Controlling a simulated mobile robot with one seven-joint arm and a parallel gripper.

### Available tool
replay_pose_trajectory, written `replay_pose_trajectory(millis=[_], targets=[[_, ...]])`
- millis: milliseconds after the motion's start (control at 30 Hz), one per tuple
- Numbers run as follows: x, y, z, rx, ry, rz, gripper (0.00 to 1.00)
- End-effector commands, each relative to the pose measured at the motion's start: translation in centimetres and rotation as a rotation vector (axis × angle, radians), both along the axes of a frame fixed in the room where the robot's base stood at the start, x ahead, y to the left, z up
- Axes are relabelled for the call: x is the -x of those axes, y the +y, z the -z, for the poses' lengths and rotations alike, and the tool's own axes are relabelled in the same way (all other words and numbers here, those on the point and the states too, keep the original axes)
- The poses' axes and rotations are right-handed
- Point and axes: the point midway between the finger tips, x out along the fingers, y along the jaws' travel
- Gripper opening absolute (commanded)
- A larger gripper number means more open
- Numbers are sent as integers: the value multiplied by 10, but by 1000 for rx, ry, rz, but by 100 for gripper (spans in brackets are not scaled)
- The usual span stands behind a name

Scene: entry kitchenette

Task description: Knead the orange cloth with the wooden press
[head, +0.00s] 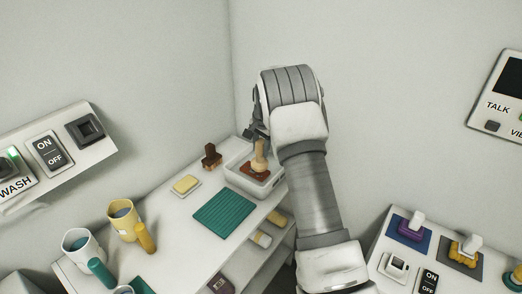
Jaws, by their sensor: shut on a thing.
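The light wooden press (259,152) stands roughly upright on the orange-brown cloth (247,168) inside a white basin (262,191). My gripper (259,140) is at the top of the press, shut on it. My arm covers part of the gripper and the right side of the basin. The press's foot appears to touch the cloth, though small details are hard to make out.
A dark brown stamp-like tool (211,155), a yellow sponge-like block (186,185) and a green ribbed mat (224,214) lie left of the basin. White (82,248) and yellow (122,220) mugs stand at front left. Walls close in behind.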

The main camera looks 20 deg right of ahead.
Motion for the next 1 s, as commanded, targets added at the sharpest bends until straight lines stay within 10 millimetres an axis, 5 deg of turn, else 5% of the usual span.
replay_pose_trajectory(millis=[267,700,1000], targets=[[0,0,-6,0,-1,0,0],[0,0,-68,0,-1,0,0],[0,0,-69,0,0,0,0]])
